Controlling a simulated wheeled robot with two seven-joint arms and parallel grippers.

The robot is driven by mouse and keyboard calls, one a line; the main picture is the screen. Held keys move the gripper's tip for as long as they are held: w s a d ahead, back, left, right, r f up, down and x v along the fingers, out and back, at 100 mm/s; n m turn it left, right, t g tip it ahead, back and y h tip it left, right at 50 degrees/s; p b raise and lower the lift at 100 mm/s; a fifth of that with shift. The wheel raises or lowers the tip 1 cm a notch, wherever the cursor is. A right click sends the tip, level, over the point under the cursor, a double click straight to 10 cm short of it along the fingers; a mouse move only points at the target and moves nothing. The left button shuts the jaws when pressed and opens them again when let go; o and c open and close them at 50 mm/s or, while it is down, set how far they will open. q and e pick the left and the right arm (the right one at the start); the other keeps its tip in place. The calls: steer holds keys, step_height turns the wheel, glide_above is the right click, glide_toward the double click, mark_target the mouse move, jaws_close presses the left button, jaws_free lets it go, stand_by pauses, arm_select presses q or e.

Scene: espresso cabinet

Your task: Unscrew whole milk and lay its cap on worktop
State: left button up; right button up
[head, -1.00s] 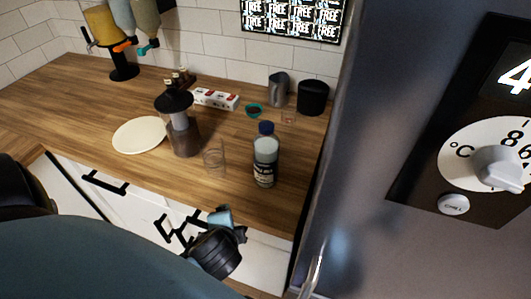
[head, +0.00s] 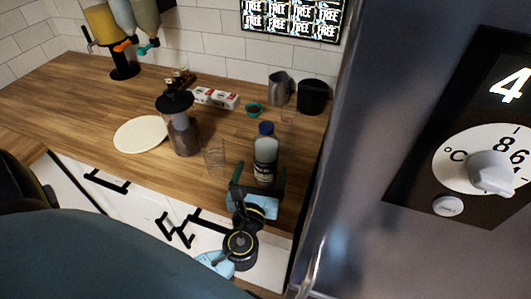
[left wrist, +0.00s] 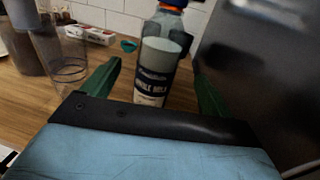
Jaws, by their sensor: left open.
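The whole milk bottle (head: 265,160) stands upright on the wooden worktop (head: 215,125), near its right end. Its dark blue cap (head: 266,128) is on its top. The bottle also shows in the left wrist view (left wrist: 154,75), with a dark label and an orange ring below the cap, which is cut off by the top edge. My left gripper (head: 257,178) is open at the worktop's front edge. Its two green fingers point at the bottle and lie to either side of it in the left wrist view. Nothing is between them that they grip. My right gripper is not in view.
A clear glass (head: 215,158) stands just left of the bottle. A dark-lidded jar (head: 181,125) and a white plate (head: 141,134) are farther left. A metal pitcher (head: 279,90) and a black container (head: 312,97) stand behind. A steel appliance (head: 370,190) bounds the right side.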

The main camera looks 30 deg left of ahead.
mark_target(263, 159)
arm_select(q)
steer(key=x, duration=0.3)
steer(key=shift+w+a, duration=0.2)
steer(key=shift+w, duration=0.15)
steer(key=shift+w+a+r+p, duration=0.25)
steer(key=shift+w+p, duration=0.15)
steer(key=shift+w, duration=0.1)
steer(key=x, duration=0.3)
steer(key=shift+w+a+r+p, duration=0.2)
steer(key=shift+w+p, duration=0.15)
steer(key=shift+p, duration=0.05)
steer(key=shift+w+a, duration=0.15)
steer(key=shift+w, duration=0.15)
